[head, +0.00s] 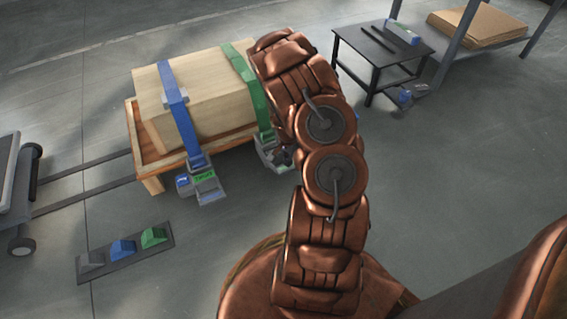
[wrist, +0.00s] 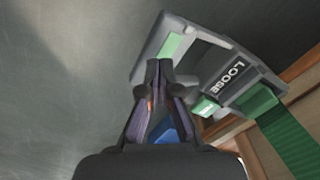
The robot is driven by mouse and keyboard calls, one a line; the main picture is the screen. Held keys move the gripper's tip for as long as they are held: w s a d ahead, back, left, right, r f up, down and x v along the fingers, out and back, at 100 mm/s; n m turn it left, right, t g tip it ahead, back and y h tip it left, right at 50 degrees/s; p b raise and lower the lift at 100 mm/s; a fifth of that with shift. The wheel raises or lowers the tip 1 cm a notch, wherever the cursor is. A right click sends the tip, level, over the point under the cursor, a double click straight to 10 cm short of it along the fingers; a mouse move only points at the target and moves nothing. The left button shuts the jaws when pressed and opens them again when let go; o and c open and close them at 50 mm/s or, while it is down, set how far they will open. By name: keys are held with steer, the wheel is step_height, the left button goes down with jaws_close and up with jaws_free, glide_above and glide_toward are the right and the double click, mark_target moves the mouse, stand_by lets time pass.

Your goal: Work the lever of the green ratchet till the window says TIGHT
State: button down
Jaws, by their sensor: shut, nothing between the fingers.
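The green ratchet (wrist: 222,70) has a grey body, and its window (wrist: 227,76) reads LOOSE in the wrist view. The green strap (wrist: 290,138) runs from it to the lower right. A pale green patch (wrist: 170,46) shows on its grey part at the upper left. In the head view the ratchet (head: 268,154) hangs at the crate's front side, partly hidden by my arm. My gripper (wrist: 160,66) is shut and empty, with its tips over the ratchet's left part. I cannot tell whether they touch it.
A wooden crate (head: 207,104) stands on a pallet (head: 152,160), also crossed by a blue strap (head: 178,108) with its own ratchet (head: 206,187). A floor plate (head: 122,262) holds grey, blue and green wedges. A black table (head: 380,50) stands back right. Floor right of my arm is clear.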

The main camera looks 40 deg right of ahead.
mark_target(288, 169)
steer(key=shift+f+b, duration=0.55)
steer(key=shift+f, duration=2.2)
steer(key=shift+r+p, duration=1.3)
steer(key=shift+r, duration=1.9)
steer(key=shift+f, duration=0.2)
steer(key=shift+f+b, duration=0.55)
steer(key=shift+f, duration=2.45)
steer(key=shift+r+p, duration=1.2)
steer(key=shift+r, duration=2)
steer(key=shift+f, duration=0.2)
